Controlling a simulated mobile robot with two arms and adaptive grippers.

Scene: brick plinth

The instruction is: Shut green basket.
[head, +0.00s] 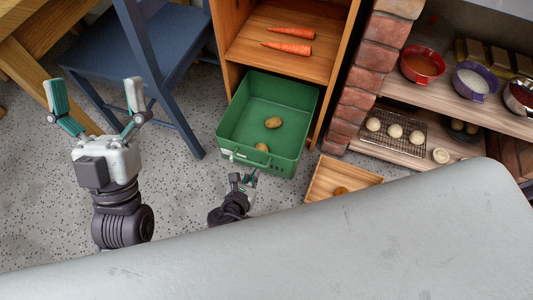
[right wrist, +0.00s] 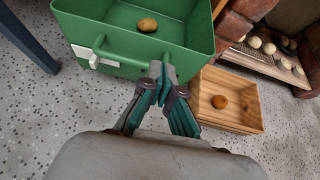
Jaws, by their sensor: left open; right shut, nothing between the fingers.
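The green basket (head: 296,144) is a drawer-like bin pulled out from the bottom of the wooden cabinet (head: 231,60). Two potatoes (head: 272,122) lie in it. It also shows in the right wrist view (right wrist: 185,62), with a green bar handle (right wrist: 118,57) on its front and a whitish tag at the handle's left end. My right gripper (right wrist: 161,82) is shut and empty, just in front of the basket's front face, right of the handle; I cannot tell whether it touches. In the head view it is small, below the basket. My left gripper (head: 97,88) is open and empty, left of the basket.
A blue chair (head: 115,47) stands left of the cabinet. A wooden box (head: 322,183) with a round brown item sits right of the basket. A brick pillar (head: 370,75) and shelves (head: 440,93) with bowls are further right. A grey surface (head: 330,245) fills the front.

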